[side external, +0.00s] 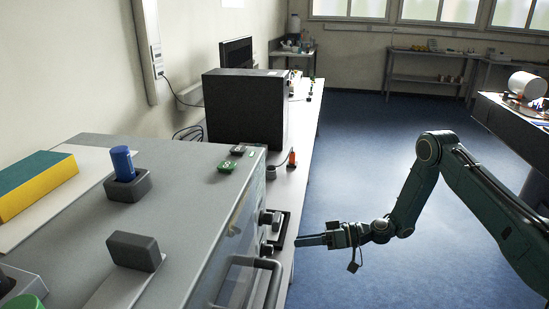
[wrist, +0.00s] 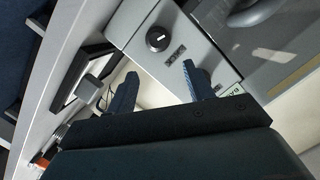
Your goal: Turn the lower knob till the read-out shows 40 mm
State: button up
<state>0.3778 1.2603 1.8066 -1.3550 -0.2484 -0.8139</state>
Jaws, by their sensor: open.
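Two dark round knobs sit on the front of the grey machine (side external: 195,170) in the side view, an upper knob (side external: 265,217) and a lower knob (side external: 266,249). My gripper (side external: 298,240) is in front of the panel, just right of the lower knob and apparently apart from it. In the wrist view, one black knob (wrist: 158,39) with a white mark shows beyond my open, empty gripper (wrist: 160,84). I cannot tell which knob it is. A small dark label or read-out (wrist: 175,56) is beside it; no figure is legible.
A curved handle (side external: 265,280) juts from the machine's front below the knobs. A black frame (side external: 283,229) is close to my gripper. A blue cylinder in a dark holder (side external: 128,187) and a yellow-green block (side external: 35,183) are on top. Open floor (side external: 350,150) lies to the right.

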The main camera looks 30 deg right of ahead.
aim_at(273, 250)
jog(key=s+r+n+t+h, duration=0.1)
jog(key=s+r+n+h, duration=0.1)
jog(key=s+n+h, duration=0.2)
jog(key=s+n, duration=0.2)
jog(key=n, duration=0.1)
jog(key=shift+d+r+n, duration=0.2)
jog(key=shift+d+n, duration=0.05)
jog(key=shift+n, duration=0.05)
jog(key=shift+w+f, duration=0.1)
jog(key=shift+x, duration=6.8)
jog(key=c, duration=1)
